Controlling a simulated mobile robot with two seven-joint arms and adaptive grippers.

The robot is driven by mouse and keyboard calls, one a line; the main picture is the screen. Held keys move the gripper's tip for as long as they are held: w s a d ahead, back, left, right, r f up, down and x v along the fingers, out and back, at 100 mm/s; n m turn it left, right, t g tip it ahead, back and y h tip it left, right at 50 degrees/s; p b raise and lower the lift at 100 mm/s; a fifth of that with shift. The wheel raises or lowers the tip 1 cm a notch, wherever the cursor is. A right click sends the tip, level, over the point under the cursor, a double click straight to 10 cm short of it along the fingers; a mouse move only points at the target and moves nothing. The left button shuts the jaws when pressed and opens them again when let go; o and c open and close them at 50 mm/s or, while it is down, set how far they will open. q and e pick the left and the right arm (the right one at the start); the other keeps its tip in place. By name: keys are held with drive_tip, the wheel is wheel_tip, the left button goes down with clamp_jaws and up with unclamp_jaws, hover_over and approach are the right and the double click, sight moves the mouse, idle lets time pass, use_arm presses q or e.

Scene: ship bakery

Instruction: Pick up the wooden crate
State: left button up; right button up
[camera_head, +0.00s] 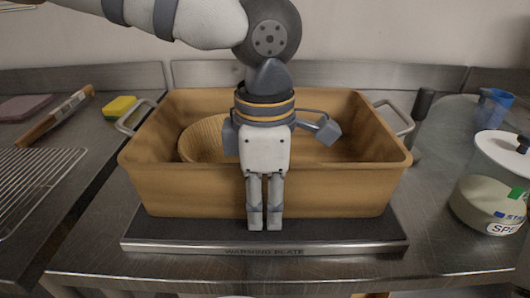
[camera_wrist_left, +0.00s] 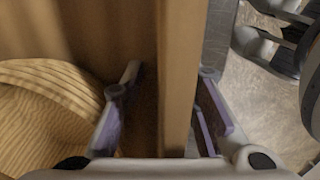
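The wooden crate (camera_head: 180,190) sits on the warming plate (camera_head: 265,246), with a grey metal handle at each end. A round wooden bowl (camera_head: 200,140) stands inside it, partly hidden by my arm; it also shows in the left wrist view (camera_wrist_left: 45,110). My left gripper (camera_head: 265,222) points down at the middle of the crate's front wall. In the left wrist view its fingers (camera_wrist_left: 165,95) stand on either side of the crate wall (camera_wrist_left: 178,70), with gaps visible between fingers and wall. It looks open.
A wire rack (camera_head: 35,185) and a wood-handled tool (camera_head: 55,118) lie at left. A yellow sponge (camera_head: 119,107) is behind the crate's left handle. A white pot (camera_head: 503,150) and a labelled tin (camera_head: 485,205) stand at right. A wall is close behind.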

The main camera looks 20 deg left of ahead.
use_arm(q)
clamp_jaws()
drive_tip(key=shift+r, duration=0.1)
